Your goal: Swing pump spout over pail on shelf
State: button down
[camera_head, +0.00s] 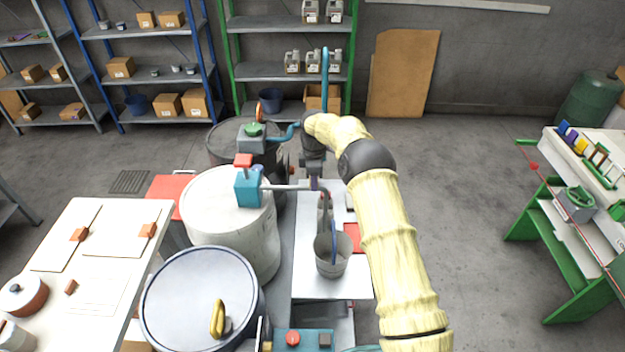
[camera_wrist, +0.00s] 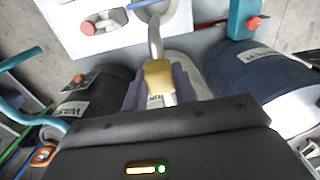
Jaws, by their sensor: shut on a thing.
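A teal pump (camera_head: 249,188) with a red top stands on the white drum (camera_head: 215,205). Its grey spout (camera_head: 290,187) reaches right and bends down toward the grey pail (camera_head: 331,265) on the white shelf (camera_head: 312,287). My gripper (camera_head: 318,183) is at the bend of the spout; in the wrist view, the fingers (camera_wrist: 160,88) are shut around a yellowish piece on the spout pipe (camera_wrist: 155,40). The spout's lower end overlaps the pail's opening in both views; its exact height above the rim is hard to tell. A blue stick leans in the pail.
A dark drum with a green-topped pump (camera_head: 253,138) stands behind. A blue-lidded drum (camera_head: 200,300) with a yellow handle is in front. A worktable (camera_head: 95,250) is at left and a green bench (camera_head: 560,215) at right. Floor right of my arm is open.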

jog(key=c, duration=1.3)
grip_release()
jog(key=shift+w+r, duration=0.2)
jog(key=shift+w, duration=0.05)
jog(key=shift+o, duration=0.9)
jog(key=shift+f, duration=0.1)
notch_tip(320, 180, up, 17)
jog(key=b, duration=0.1)
jog(key=shift+r, duration=0.2)
jog(key=shift+d, duration=0.1)
